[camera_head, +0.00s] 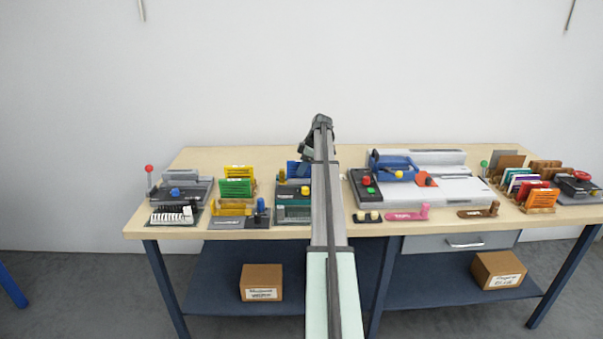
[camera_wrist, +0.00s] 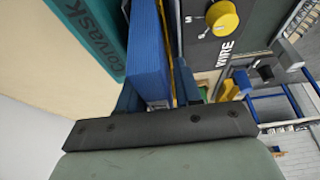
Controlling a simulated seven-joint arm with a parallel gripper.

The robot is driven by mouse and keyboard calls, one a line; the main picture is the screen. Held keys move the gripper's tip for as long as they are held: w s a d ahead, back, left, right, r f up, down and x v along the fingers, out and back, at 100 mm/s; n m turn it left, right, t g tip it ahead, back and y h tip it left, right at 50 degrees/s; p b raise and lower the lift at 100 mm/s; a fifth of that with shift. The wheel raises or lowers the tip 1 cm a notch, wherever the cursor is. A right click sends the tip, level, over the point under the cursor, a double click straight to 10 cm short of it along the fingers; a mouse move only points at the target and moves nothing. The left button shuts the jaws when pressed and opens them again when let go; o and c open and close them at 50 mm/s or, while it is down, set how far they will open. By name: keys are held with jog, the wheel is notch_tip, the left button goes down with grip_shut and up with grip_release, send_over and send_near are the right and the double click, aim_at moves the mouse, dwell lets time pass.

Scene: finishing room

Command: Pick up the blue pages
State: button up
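The blue pages (camera_wrist: 148,50) stand as an upright blue block in the wrist view, between the two fingers of my gripper (camera_wrist: 158,92). The left finger is close against their side; a narrow gap with a yellow strip shows between them and the right finger. My gripper looks open around them. In the head view the blue pages (camera_head: 292,168) show partly, just left of my arm, and my gripper (camera_head: 306,155) is largely hidden behind its own wrist.
A teal lettered block (camera_wrist: 90,30) lies close left of the pages. A dark machine with a yellow knob (camera_wrist: 222,18) is close right. Yellow and green pages (camera_head: 237,180) stand to the left on the table (camera_head: 210,157). A blue-handled machine (camera_head: 440,185) stands right.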

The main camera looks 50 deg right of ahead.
grip_shut()
